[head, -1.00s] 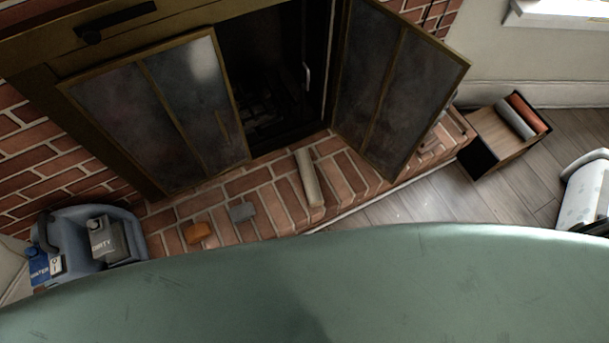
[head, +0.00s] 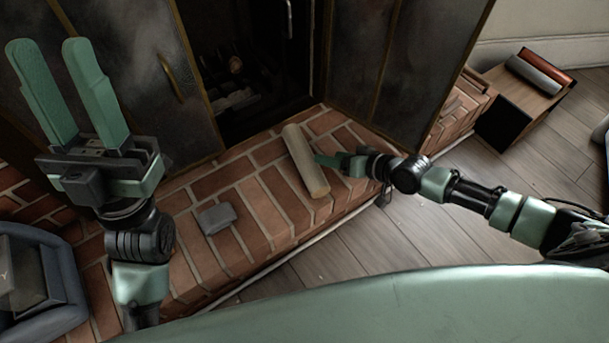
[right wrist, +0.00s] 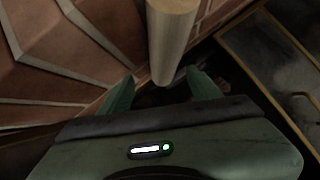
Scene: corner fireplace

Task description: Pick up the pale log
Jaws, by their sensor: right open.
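The pale log (head: 305,165) lies on the brick hearth (head: 262,205) in front of the open fireplace. My right gripper (head: 322,160) comes in from the right and is open beside the log. In the right wrist view the pale log (right wrist: 170,38) runs down toward the space between the two green fingers of my right gripper (right wrist: 160,92). I cannot tell whether they touch it. My left gripper (head: 48,45) is raised at the left, open and empty, its fingers pointing up in front of the fireplace door.
A small grey block (head: 217,217) lies on the hearth left of the log. A blue-grey caddy (head: 62,285) stands at lower left. Open glass doors (head: 370,70) flank the firebox. A wooden box with rolls (head: 515,100) stands at right. The floor (head: 400,230) before the hearth is mostly clear.

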